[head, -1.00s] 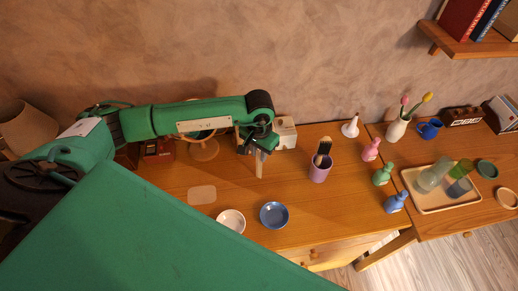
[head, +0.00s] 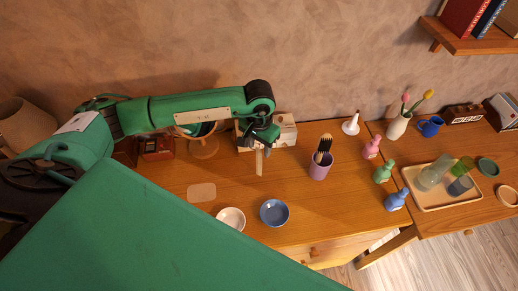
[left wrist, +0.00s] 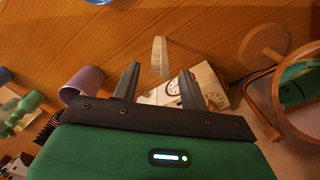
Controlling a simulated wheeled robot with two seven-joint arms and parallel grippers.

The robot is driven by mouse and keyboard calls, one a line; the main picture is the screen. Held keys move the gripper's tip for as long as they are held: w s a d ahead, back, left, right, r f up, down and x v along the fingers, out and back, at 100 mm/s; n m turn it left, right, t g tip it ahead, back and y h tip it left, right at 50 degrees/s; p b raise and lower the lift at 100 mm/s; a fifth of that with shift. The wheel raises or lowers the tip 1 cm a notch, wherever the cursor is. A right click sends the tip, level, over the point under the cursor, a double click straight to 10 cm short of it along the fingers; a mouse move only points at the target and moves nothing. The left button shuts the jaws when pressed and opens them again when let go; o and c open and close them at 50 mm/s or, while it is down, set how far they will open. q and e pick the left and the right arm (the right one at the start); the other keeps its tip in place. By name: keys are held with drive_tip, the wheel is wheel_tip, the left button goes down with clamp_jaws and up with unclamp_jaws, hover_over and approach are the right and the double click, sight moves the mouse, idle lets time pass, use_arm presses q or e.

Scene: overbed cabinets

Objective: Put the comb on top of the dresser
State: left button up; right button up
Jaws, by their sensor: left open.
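The comb (head: 259,163) is pale and lies on the wooden dresser top (head: 330,212), just in front of a white box. In the left wrist view the comb (left wrist: 160,52) shows its teeth and lies beyond and between the fingertips. My left gripper (head: 262,145) is open, above the dresser at the comb's back end. In the left wrist view its two dark fingers (left wrist: 160,70) are spread apart with nothing visibly clamped between them. I cannot tell how high the fingertips are above the comb. My right gripper is not in view.
The white box (head: 287,132) is close behind the gripper, and a round mirror (head: 204,147) stands left of it. A purple cup with a brush (head: 319,168) stands to the right. Two bowls (head: 274,213) sit at the front. Several bottles (head: 383,173) stand farther right.

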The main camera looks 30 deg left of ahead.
use_arm(q)
wheel_tip(320, 180, up, 10)
drive_tip(key=b, duration=0.3)
drive_tip(key=shift+r, duration=0.15)
drive_tip(key=shift+s, duration=0.1)
idle(0.3)
